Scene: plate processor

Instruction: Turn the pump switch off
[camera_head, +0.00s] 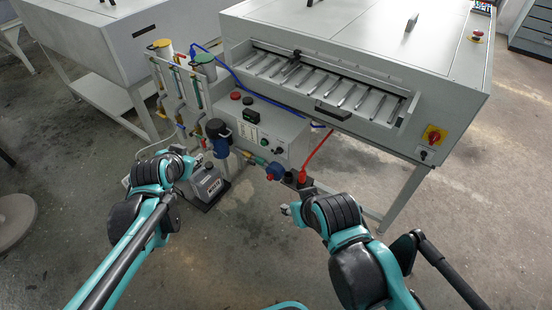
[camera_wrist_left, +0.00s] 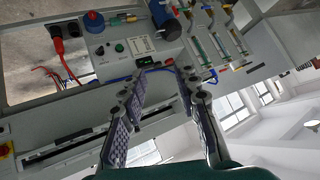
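A grey control panel (camera_head: 262,125) stands at the centre of the head view, with a red button (camera_head: 236,96), a dark display (camera_head: 251,116) and a black knob (camera_head: 279,151). The panel (camera_wrist_left: 115,62) also shows in the left wrist view, with a black knob (camera_wrist_left: 100,50). No label is readable, so I cannot tell which control is the pump switch. A grey pump (camera_head: 206,184) sits low at the left. My left gripper (camera_head: 187,156) is near the pump; its fingers (camera_wrist_left: 160,72) are apart and empty. My right gripper (camera_head: 287,208) hangs below the panel; its finger state is unclear.
The large grey machine (camera_head: 370,45) with a slatted tray stands behind. The floor (camera_head: 480,240) at right is clear.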

